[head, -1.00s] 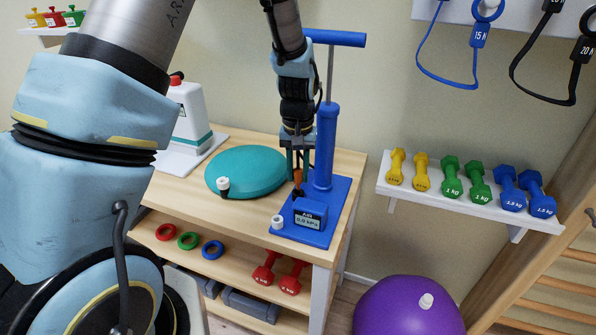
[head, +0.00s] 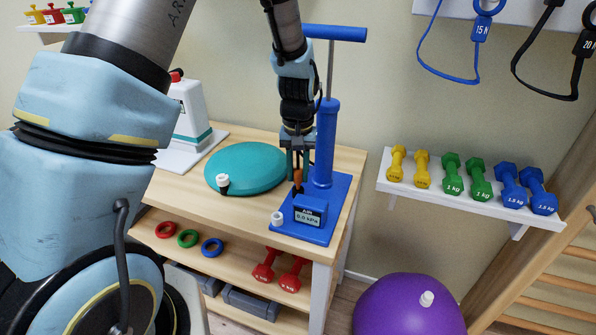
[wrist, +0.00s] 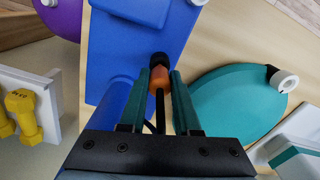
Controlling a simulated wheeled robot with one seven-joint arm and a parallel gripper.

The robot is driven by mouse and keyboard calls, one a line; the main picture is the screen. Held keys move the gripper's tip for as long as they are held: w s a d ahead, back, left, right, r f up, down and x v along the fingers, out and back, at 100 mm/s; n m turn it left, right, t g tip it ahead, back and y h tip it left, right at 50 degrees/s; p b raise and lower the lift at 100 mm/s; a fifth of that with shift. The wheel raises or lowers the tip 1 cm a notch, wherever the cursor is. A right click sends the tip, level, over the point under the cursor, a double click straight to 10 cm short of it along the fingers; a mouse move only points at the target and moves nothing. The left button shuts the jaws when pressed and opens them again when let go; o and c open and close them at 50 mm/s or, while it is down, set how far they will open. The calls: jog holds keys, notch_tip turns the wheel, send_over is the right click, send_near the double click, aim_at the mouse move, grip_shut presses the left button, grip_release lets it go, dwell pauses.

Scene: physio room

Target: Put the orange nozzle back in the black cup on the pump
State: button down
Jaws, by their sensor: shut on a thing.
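The blue pump has a base plate (head: 341,190), an upright cylinder with a T-handle, and a gauge box reading 0.0 kPa. My gripper (head: 298,172) points down over the base, left of the cylinder. It is shut on the orange nozzle (head: 298,176), which also shows between the two fingers in the wrist view (wrist: 160,78). The black cup (wrist: 158,60) is right at the nozzle's far end, in line with it. Whether the nozzle's tip is inside the cup or just above it I cannot tell. A black hose (wrist: 160,112) runs back from the nozzle.
The pump cylinder (head: 326,145) stands close to my gripper on the right. The gauge box (head: 309,210) is just in front. A teal balance cushion (head: 247,165) with a white-and-black valve lies to the left on the wooden table (head: 180,190). Dumbbells rest on a wall shelf (head: 440,195).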

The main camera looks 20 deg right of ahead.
jog(key=shift+f+b, duration=0.5)
jog(key=shift+f, duration=0.4)
dwell(0.5)
jog(key=c, duration=0.5)
grip_release()
jog(key=shift+r, duration=0.1)
jog(key=shift+r+p, duration=2.7)
jog(key=shift+r, duration=0.75)
